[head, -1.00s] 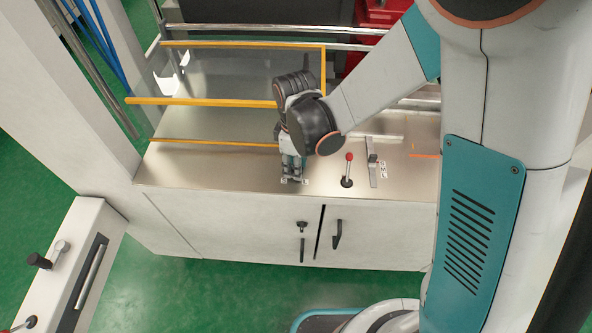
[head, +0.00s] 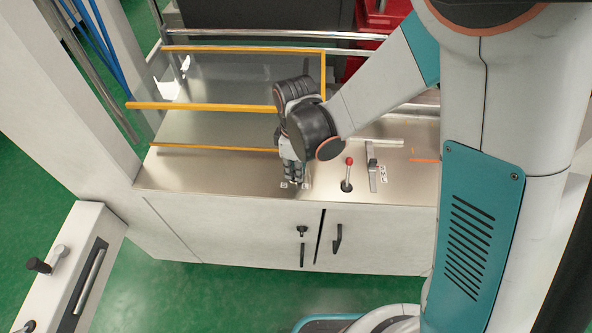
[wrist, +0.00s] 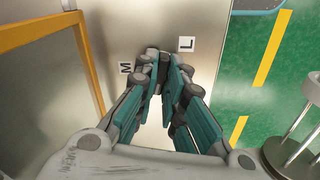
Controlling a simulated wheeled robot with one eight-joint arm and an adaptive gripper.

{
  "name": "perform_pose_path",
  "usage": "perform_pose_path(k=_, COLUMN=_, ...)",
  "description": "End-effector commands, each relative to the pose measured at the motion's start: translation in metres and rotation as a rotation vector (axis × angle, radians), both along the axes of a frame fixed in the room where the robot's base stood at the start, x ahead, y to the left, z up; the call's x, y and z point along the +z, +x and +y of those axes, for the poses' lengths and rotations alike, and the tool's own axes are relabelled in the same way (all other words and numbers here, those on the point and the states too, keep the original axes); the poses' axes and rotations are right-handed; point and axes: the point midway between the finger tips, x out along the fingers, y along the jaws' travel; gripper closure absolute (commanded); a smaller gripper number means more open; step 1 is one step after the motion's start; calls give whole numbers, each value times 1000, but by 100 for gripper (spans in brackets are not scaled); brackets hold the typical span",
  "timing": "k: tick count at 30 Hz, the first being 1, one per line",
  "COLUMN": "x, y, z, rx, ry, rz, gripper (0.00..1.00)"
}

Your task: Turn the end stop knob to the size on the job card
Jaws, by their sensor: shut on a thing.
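My gripper (head: 292,182) points down at the front part of the metal top, in the middle of the head view. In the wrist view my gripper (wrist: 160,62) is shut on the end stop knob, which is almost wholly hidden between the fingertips. Beside the fingertips is a white plate marked M (wrist: 125,67), on the left, and one marked L (wrist: 187,44), on the upper right. No third size mark shows. Which mark the knob points at cannot be told. I cannot make out a readable job card.
A red-tipped lever (head: 348,172) and a metal upright (head: 371,167) stand to the right of my gripper. Yellow rails (head: 200,106) edge a clear guard to the left and behind. The cabinet doors (head: 255,232) below have dark handles. A crank (head: 40,264) is at the far left.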

Motion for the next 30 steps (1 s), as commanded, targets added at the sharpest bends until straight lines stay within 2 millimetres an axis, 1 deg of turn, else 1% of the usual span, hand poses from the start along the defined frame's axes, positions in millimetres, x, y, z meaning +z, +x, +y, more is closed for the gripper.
perform_pose_path(k=13, x=0, y=0, z=0, rx=8, ry=0, rz=0, gripper=100)
perform_pose_path(k=22, x=-1, y=0, z=0, rx=232, ry=0, rz=0, gripper=100)
perform_pose_path(k=30, x=0, y=0, z=0, rx=246, ry=0, rz=0, gripper=100)
